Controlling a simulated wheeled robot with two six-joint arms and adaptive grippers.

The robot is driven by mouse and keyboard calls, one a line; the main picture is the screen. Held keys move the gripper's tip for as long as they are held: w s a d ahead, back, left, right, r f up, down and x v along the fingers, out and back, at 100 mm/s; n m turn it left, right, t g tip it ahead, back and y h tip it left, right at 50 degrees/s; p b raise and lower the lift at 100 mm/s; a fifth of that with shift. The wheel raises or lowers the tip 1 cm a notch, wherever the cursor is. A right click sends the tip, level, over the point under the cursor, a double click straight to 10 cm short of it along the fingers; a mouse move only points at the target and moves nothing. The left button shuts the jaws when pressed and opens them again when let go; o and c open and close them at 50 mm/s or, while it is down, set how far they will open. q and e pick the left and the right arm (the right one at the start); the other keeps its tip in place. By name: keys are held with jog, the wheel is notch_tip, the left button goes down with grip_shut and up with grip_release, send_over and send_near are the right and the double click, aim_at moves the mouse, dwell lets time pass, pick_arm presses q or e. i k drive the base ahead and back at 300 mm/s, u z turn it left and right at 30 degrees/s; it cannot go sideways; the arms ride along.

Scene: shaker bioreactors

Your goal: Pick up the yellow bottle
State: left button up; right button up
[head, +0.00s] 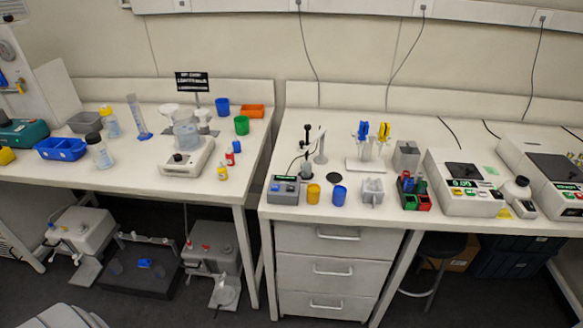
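A small yellow bottle (222,173) stands upright near the front right part of the left bench (140,192), just right of the white stirrer or balance (188,158). A small red bottle (230,157) and a small blue bottle (237,147) stand close behind it. A separate yellow cup (313,194) stands near the front edge of the right bench (430,226). Neither of my grippers shows in the head view.
A green cup (242,125), blue cup (222,106) and orange tray (252,111) stand farther back. A narrow gap separates the benches. The bench in front of the yellow bottle is clear.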

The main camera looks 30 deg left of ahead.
aim_at(221, 170)
jog(key=z, duration=0.25)
jog(key=i, duration=1.6)
jog(key=u, duration=0.75)
